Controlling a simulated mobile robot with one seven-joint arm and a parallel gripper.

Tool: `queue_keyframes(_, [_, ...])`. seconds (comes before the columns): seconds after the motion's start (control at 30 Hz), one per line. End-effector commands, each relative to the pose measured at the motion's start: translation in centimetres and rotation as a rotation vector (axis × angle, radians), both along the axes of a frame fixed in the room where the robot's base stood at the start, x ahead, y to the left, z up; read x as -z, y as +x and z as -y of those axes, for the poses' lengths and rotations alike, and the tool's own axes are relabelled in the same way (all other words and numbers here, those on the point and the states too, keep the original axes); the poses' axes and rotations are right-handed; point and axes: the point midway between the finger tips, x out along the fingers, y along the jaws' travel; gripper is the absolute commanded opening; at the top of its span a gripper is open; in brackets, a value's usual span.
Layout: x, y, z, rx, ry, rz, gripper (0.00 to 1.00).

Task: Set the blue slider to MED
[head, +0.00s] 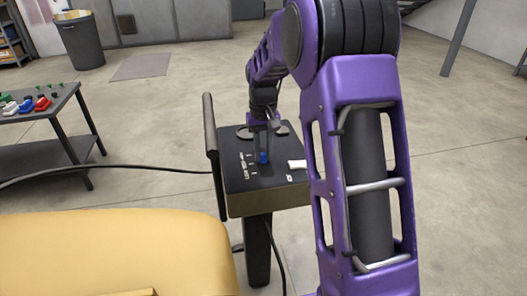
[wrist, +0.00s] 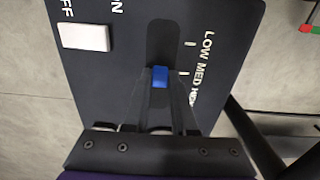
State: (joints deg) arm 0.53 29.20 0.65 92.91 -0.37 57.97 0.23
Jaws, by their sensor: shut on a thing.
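The blue slider (wrist: 160,77) is a small knob over a dark slot in a black control panel (wrist: 110,80). In the wrist view it lies roughly level with the white tick (wrist: 183,73) beside MED; LOW is further up, and HIGH is partly hidden. My gripper (wrist: 160,84) is shut on the blue slider, with its fingers reaching up from the bottom of the picture. In the head view the slider (head: 263,158) shows just below my gripper tips (head: 263,150), on top of the panel box.
A white ON/OFF switch (wrist: 84,37) is at the panel's upper left in the wrist view. In the head view an upright dark plate (head: 213,150) stands at the box's left. A yellow surface (head: 120,250) fills the lower left. A dark table (head: 50,125) holds coloured parts.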

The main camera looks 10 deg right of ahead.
Motion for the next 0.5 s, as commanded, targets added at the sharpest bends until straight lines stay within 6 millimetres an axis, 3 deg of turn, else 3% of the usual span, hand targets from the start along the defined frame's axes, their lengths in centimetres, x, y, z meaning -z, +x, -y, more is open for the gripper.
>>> queue_keyframes(0.03, [-0.15,0.08,0.01,0.0,0.0,0.003,0.0])
queue_keyframes(0.07, [-0.15,0.08,0.01,0.0,0.0,0.003,0.3])
queue_keyframes(0.2, [-0.12,0.06,0.01,0.0,0.0,0.003,0.55])
queue_keyframes(0.5, [-0.18,0.04,0.0,0.0,0.0,0.002,0.55])
